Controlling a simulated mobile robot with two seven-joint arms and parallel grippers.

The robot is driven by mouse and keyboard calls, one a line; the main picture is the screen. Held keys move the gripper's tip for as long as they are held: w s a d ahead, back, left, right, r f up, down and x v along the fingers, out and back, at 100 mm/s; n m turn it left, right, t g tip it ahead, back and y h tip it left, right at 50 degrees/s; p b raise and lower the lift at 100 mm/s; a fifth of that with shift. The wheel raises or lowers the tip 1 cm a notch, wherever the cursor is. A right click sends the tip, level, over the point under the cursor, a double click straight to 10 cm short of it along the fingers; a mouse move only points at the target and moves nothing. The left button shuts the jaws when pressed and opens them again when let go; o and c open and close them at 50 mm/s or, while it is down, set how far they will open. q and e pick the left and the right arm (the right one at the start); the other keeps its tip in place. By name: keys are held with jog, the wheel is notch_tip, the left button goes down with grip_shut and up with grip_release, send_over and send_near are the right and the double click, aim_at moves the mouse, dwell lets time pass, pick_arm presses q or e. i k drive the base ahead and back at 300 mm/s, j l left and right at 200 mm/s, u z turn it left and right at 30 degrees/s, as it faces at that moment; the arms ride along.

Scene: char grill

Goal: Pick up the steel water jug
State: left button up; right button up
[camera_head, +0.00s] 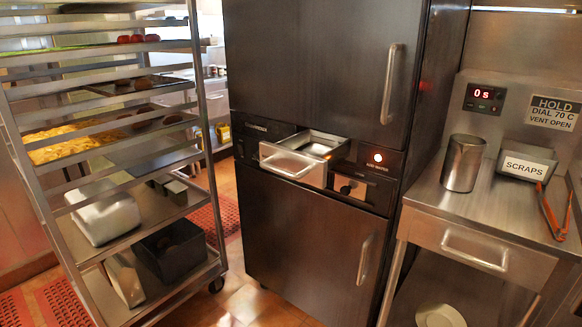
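The steel water jug (462,164) stands upright on the steel counter (420,192) at the right, near its left side. It is a plain cylindrical steel vessel with an open top. Its handle, if it has one, cannot be made out clearly. Nothing is touching it. Neither of my grippers is in view.
A dark steel cabinet (310,70) stands left of the counter, with its small drawer (295,166) pulled out. A scraps bin (527,163) and red tongs (552,211) are right of the jug. A tray rack (35,190) stands at the left.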

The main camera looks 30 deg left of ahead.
aim_at(464, 153)
jog(key=i+l, duration=0.85)
jog(key=l, duration=0.1)
